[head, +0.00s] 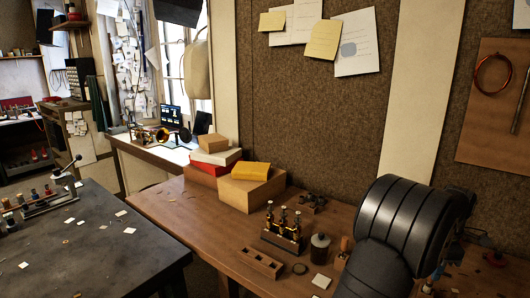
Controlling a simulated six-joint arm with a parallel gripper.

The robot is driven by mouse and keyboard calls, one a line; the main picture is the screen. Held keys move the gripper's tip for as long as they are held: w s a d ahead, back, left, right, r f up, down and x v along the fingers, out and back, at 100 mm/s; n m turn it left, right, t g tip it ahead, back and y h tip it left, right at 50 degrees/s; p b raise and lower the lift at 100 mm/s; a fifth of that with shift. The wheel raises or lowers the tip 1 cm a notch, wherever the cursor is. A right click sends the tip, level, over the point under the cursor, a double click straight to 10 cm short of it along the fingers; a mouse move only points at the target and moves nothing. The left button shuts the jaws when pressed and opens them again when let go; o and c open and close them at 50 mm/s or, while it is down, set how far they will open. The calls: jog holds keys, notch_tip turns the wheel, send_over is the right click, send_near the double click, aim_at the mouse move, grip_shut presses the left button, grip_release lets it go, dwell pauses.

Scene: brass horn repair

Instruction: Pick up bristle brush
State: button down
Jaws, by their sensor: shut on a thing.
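I cannot make out the bristle brush for certain in the head view. My dark, ribbed arm fills the lower right and covers part of the brown workbench (180,212). My gripper's jaws do not show; they are hidden behind the arm or out of frame. A small upright piece with a wooden top (344,246) stands just left of my arm, too small to identify. Some small dark and bluish parts show just right of the arm, too unclear to name.
A brass valve set (283,228), a dark-lidded jar (320,248) and a wooden block with square holes (261,263) stand left of my arm. Cardboard boxes (246,192) are stacked behind. The bench's left part is mostly clear. A dark table (95,245) stands at left.

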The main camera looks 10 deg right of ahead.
jog(key=shift+r, duration=2.6)
